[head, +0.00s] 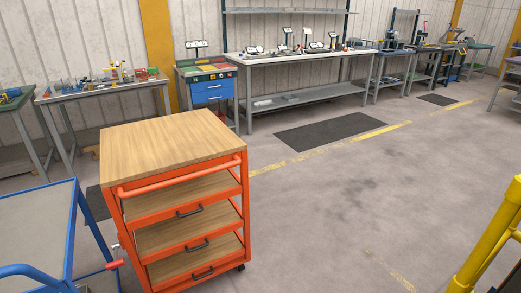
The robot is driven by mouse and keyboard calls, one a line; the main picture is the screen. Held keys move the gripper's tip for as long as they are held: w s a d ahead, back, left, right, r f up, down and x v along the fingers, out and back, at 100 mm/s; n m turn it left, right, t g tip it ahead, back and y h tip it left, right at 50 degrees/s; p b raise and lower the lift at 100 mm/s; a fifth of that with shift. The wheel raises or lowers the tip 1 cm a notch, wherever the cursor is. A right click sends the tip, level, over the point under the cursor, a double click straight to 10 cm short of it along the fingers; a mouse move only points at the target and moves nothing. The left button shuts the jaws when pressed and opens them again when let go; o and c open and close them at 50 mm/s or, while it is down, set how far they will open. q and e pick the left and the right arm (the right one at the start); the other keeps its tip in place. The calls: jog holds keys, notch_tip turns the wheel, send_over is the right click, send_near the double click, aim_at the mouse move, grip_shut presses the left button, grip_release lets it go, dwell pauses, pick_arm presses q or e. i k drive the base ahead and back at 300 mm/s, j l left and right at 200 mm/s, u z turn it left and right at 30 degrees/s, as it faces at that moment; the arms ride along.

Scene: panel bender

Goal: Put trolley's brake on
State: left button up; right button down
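An orange trolley (178,200) with a wooden top and several drawers with dark handles stands upright on the floor at the left centre. An orange push bar (180,176) runs along its near edge. A dark caster (240,267) shows at its lower right corner; I cannot tell whether it is braked. A blue cart (66,238) with a grey top stands beside it at the left edge, partly cut off. A small red lever-like part (114,265) shows between the two; I cannot tell which one it belongs to. Neither of my grippers is in view.
Workbenches with tools line the back wall, including a bench with blue drawers (212,91). A dark mat (330,132) lies on the floor near a yellow line. A yellow railing (490,240) stands at the right edge. The floor right of the orange trolley is clear.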

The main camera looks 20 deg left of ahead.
aim_at(116, 263)
jog(key=u, duration=1.3)
